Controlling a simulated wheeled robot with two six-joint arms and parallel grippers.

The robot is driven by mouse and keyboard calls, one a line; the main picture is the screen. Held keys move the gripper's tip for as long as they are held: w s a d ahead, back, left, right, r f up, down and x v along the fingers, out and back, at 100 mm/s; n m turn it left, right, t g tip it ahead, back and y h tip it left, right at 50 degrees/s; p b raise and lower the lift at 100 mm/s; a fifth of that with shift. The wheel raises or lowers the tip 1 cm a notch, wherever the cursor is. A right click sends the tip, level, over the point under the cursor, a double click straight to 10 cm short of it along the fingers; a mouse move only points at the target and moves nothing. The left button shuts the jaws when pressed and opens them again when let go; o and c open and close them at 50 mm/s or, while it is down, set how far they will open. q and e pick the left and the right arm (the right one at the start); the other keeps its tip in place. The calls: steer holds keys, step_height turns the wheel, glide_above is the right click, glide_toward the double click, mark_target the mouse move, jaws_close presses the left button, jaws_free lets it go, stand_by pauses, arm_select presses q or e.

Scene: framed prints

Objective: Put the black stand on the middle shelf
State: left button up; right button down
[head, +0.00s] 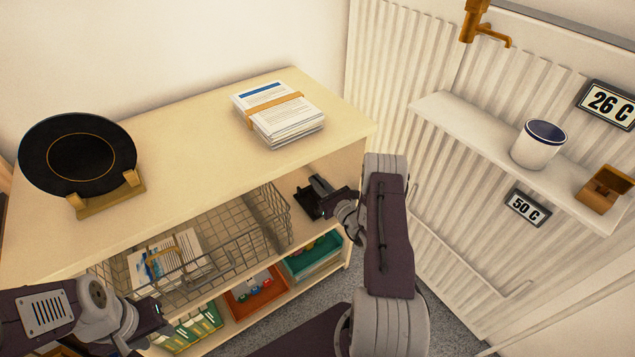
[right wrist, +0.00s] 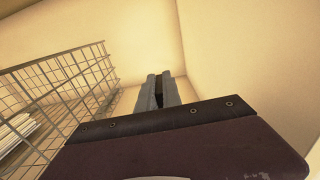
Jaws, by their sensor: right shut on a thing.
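The black stand (head: 307,204) is at the right end of the middle shelf (head: 318,228), right of the wire basket. My right gripper (head: 322,186) reaches into this bay from the right and is shut on the stand. In the right wrist view the closed fingers (right wrist: 158,92) have a dark sliver of the stand (right wrist: 158,98) between them; the rest of it is hidden there. I cannot tell whether the stand touches the shelf board. My left gripper (head: 155,318) is at the lower left, in front of the shelf unit and away from the stand; its fingers are too unclear to judge.
The wire basket (head: 262,222) with papers fills the middle shelf on the left; it also shows in the right wrist view (right wrist: 75,85). A black plate (head: 78,155) on a wooden holder and a paper stack (head: 278,112) stand on top. Trays (head: 312,258) are below.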

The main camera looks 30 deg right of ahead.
steer(key=shift+f+b, duration=0.45)
steer(key=shift+f, duration=0.05)
steer(key=c, duration=1.4)
jaws_free()
steer(key=shift+c, duration=0.2)
steer(key=s+p, duration=0.1)
steer(key=s, duration=0.2)
steer(key=s+p, duration=0.1)
steer(key=s, duration=0.2)
steer(key=s+p, duration=0.1)
steer(key=s, duration=0.2)
steer(key=shift+d, duration=0.35)
